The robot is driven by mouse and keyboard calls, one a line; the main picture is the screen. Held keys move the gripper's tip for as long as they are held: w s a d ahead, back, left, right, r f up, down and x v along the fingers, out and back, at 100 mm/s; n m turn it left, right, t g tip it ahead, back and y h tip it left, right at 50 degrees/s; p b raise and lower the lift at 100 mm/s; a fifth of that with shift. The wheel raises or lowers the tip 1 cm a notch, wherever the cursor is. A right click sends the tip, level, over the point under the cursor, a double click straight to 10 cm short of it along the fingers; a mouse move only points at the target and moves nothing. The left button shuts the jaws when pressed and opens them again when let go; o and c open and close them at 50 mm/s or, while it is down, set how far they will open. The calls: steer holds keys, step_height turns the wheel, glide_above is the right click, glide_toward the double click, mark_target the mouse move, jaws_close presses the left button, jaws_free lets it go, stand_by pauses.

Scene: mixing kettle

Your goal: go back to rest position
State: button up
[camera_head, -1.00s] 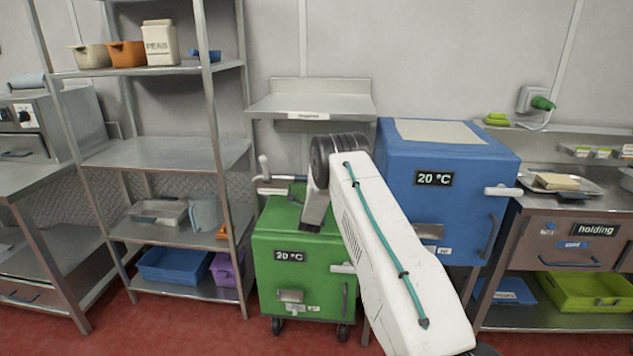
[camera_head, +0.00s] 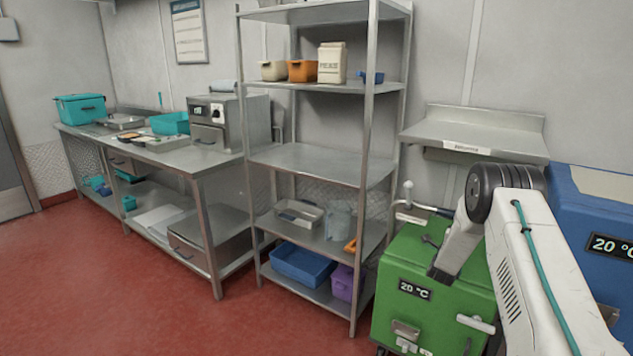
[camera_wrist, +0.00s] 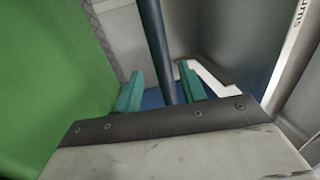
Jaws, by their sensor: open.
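My gripper (camera_wrist: 160,88) shows in the wrist view with its two teal fingers apart and nothing held between them. A dark blue upright post or bar (camera_wrist: 158,45) shows beyond the fingers; I cannot tell how far off it is. In the head view my white arm rises at the right, in front of the green 20 °C box (camera_head: 437,275) and the blue 20 °C box (camera_head: 590,215). My gripper itself is not clearly seen in the head view. A green surface (camera_wrist: 45,80) fills the left of the wrist view.
A metal shelf rack (camera_head: 320,165) with bins and a white canister (camera_head: 332,63) stands in the middle. A steel bench (camera_head: 165,155) with a grey machine (camera_head: 230,122) runs to the left. A wall shelf (camera_head: 475,135) is above the green box. Red floor (camera_head: 110,280) is clear at the left front.

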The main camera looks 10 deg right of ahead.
steer(key=s+a+r+n+g+y, duration=0.2)
steer(key=a+r+n+y, duration=0.75)
steer(key=a+r, duration=0.85)
steer(key=s+a+r+n+g+y, duration=0.2)
steer(key=s+a+r+n, duration=0.4)
steer(key=s, duration=0.4)
steer(key=s+a+r+n+g+y, duration=0.15)
steer(key=s+a, duration=0.25)
steer(key=s, duration=0.5)
steer(key=s+a+r+n+g, duration=0.1)
steer(key=s+a+n+g, duration=0.3)
steer(key=s, duration=0.5)
steer(key=s+a+f+n+g, duration=0.1)
steer(key=s+a+n+g, duration=0.1)
steer(key=s, duration=1.1)
steer(key=s+a+f+n+g, duration=0.1)
steer(key=s+a+n+g, duration=0.1)
steer(key=s, duration=1.1)
steer(key=shift+s+n, duration=0.25)
steer(key=shift+n, duration=0.45)
steer(key=shift+a, duration=0.1)
steer(key=shift+c, duration=0.5)
